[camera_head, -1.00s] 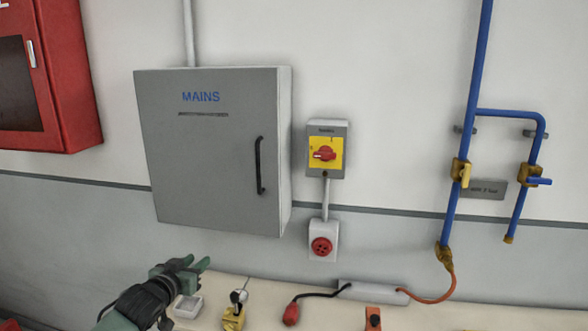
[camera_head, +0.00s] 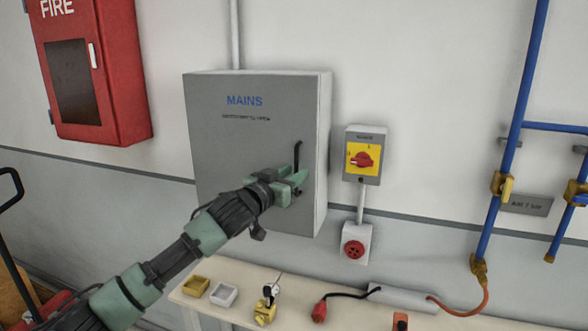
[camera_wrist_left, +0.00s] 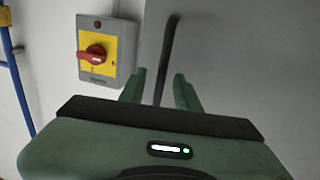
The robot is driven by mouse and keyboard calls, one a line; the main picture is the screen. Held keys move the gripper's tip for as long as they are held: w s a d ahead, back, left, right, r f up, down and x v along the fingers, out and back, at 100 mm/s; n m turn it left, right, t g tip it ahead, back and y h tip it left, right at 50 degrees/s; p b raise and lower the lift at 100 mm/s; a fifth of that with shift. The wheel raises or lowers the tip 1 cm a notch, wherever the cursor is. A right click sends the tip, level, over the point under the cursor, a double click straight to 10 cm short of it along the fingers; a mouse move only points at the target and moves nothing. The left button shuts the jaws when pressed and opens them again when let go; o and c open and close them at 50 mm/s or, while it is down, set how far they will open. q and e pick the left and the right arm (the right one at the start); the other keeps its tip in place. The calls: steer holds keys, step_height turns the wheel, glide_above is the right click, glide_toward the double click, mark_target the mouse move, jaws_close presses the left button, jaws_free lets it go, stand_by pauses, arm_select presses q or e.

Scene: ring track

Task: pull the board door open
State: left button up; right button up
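The grey board marked MAINS (camera_head: 225,150) hangs on the wall with its door shut flush. Its dark vertical bar handle (camera_head: 297,152) is on the right side of the door; the lower part is hidden behind my left gripper (camera_head: 296,184). In the left wrist view the handle (camera_wrist_left: 168,50) runs between the two green fingers of the gripper (camera_wrist_left: 160,78). A gap shows on each side of the bar, so the fingers are open around it, not closed on it. My right gripper is not in view.
A yellow and grey switch box with a red knob (camera_head: 363,156) is just right of the board, with a red socket (camera_head: 354,249) below. A bench (camera_head: 245,311) with small items stands under it. A red fire cabinet (camera_head: 110,75) is left; blue pipes (camera_head: 512,130) are right.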

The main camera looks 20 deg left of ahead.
arm_select(q)
steer(key=shift+w+f, duration=0.1)
steer(key=shift+w, duration=0.15)
jaws_close()
stand_by(1.4)
